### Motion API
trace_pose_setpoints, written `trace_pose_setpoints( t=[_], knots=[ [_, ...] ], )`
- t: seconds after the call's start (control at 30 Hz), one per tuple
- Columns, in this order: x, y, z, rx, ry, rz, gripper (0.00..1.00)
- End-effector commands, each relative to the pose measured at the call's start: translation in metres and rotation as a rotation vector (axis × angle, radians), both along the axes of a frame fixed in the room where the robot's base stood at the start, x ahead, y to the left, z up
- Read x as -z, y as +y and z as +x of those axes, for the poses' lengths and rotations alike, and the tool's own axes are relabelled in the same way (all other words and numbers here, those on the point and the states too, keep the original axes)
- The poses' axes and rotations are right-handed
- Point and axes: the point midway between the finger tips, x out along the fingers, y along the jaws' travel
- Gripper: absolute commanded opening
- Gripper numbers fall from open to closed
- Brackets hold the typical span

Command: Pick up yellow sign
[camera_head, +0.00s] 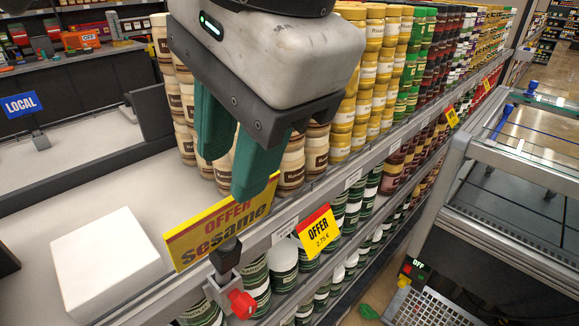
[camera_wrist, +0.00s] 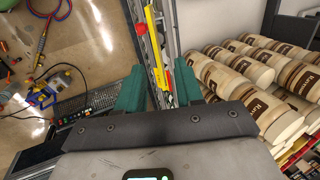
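The yellow sign (camera_head: 215,232) with red "OFFER Sesame" lettering stands upright in a dark clamp with a red knob (camera_head: 242,304) at the shelf's front edge. My gripper (camera_head: 228,178) is above it, fingers pointing down, and the nearer finger overlaps the sign's upper right part in the head view. In the wrist view the yellow sign (camera_wrist: 156,48) shows nearly edge-on, lined up with the gap between the green fingers of my gripper (camera_wrist: 161,85). The fingers are spread apart with nothing seen clamped between them. Whether either touches the sign cannot be told.
A smaller "OFFER" price tag (camera_head: 317,231) hangs on the shelf edge to the right. Rows of cream jars (camera_head: 291,168) stand close behind my gripper. A white box (camera_head: 104,262) lies on the bare shelf at left. A metal-framed cart (camera_head: 520,158) stands right.

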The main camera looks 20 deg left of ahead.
Motion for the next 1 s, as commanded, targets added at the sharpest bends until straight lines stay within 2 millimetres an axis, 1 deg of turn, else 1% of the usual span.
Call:
trace_pose_setpoints(
  t=[0.1,0.3,0.4,0.57,0.67,0.9,1.0],
  knots=[
    [0.008,-0.002,0.004,0.006,-0.019,-0.032,0.36],
    [0.036,0.007,0.007,0.004,-0.016,-0.030,0.36],
    [0.047,0.011,0.009,0.005,-0.017,-0.030,0.36],
    [0.055,0.014,0.010,0.005,-0.018,-0.028,0.36],
    [0.065,0.017,0.012,0.005,-0.013,-0.027,0.36],
    [0.096,0.026,0.016,0.004,-0.014,-0.026,0.36],
    [0.101,0.028,0.017,0.004,-0.017,-0.027,0.36]
  ],
)
